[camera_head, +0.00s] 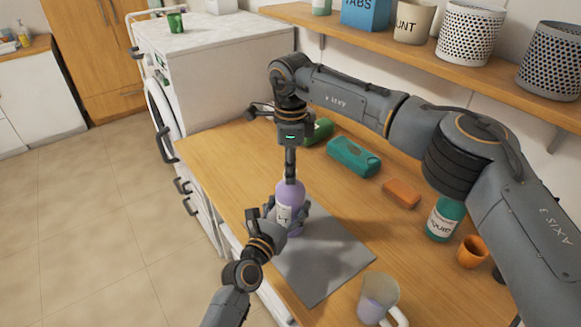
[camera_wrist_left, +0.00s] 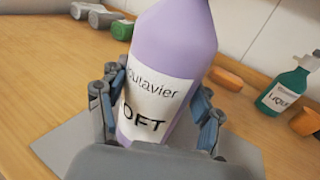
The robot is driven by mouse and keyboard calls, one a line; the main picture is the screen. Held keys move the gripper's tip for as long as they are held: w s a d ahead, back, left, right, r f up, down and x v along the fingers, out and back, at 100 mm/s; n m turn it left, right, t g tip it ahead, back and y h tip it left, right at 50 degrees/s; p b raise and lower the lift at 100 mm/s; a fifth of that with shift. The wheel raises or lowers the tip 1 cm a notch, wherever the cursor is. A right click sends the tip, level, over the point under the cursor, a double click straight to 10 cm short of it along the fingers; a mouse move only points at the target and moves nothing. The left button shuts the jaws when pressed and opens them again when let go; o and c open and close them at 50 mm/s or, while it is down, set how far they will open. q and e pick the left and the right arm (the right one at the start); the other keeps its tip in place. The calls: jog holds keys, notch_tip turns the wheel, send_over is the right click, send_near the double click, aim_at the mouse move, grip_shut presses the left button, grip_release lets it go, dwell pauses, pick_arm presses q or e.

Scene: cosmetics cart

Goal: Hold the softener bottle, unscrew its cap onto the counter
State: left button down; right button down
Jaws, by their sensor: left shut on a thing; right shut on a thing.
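The lilac softener bottle (camera_head: 290,192) stands upright over the left part of the grey mat (camera_head: 335,262). Its white label reads "OFT" in the left wrist view (camera_wrist_left: 170,55). My left gripper (camera_head: 280,221) is shut around the bottle's lower body, with a finger on each side of the label in the left wrist view (camera_wrist_left: 162,110). My right gripper (camera_head: 290,172) points straight down from above and is shut at the bottle's top. The cap is hidden by the right fingers in the head view and lies outside the left wrist view.
The mat's right part is bare.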

pick_arm(q)
jog(key=shift+f, duration=0.1)
pick_arm(e)
jog(key=n, duration=0.7)
jog(key=shift+n, duration=0.3)
jog(key=shift+r, duration=0.15)
jog(key=shift+r, duration=1)
jog(key=shift+r, duration=2)
pick_arm(q)
jog(key=shift+c, duration=0.8)
grip_release()
pick_arm(e)
jog(key=shift+w, duration=0.1)
